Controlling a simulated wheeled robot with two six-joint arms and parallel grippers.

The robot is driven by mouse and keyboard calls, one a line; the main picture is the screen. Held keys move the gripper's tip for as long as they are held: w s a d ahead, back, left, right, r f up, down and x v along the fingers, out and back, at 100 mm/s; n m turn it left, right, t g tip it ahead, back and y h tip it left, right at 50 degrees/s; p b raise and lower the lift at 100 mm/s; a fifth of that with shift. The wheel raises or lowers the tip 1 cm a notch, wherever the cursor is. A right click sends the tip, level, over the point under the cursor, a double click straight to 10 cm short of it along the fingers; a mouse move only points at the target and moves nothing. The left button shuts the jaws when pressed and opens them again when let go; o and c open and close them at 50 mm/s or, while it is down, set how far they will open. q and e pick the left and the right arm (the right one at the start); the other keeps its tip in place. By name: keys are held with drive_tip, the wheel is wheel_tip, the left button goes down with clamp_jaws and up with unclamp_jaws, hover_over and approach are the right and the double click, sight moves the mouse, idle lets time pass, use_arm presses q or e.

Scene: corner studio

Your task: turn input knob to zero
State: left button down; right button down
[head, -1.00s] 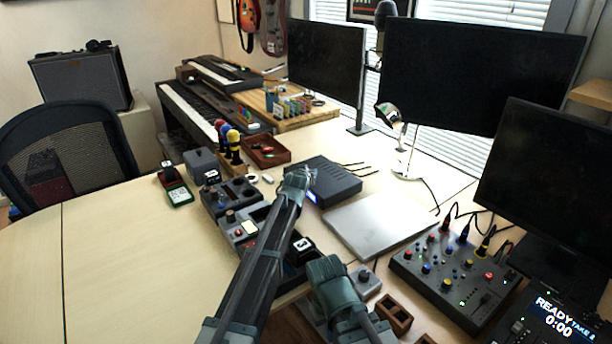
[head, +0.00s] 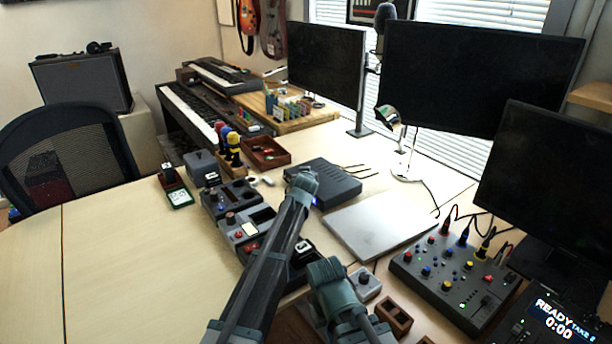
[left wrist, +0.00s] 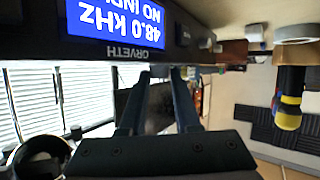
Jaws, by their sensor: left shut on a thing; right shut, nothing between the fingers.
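The audio interface (head: 338,187) is a dark box with a blue display, on the desk beyond my arms in the head view. In the left wrist view its front (left wrist: 205,14) shows upside down, with the lit display (left wrist: 115,22) close to the lens. My left gripper (left wrist: 160,78) has its two fingers at that front, shut on what looks like the input knob; the fingers hide most of it. In the head view my left arm's links hide that gripper. My right gripper (head: 322,312) is low in the head view, away from the interface, shut and empty; its fingertips are unclear.
A laptop-like silver slab (head: 378,225) lies right of the interface. A mixer (head: 452,276) with coloured knobs is further right. Control boxes (head: 238,212) and a wooden tray (head: 266,154) stand to the left. The desk's left side is clear.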

use_arm(q)
drive_tip(key=shift+s+d+n, duration=0.1)
drive_tip(key=shift+n, duration=0.2)
drive_tip(key=c, duration=0.6)
unclamp_jaws()
drive_tip(key=p+v, duration=0.5)
drive_tip(key=v, duration=0.8)
drive_tip(key=shift+s+d, duration=0.2)
drive_tip(key=shift+s, duration=0.15)
drive_tip(key=shift+r, duration=0.1)
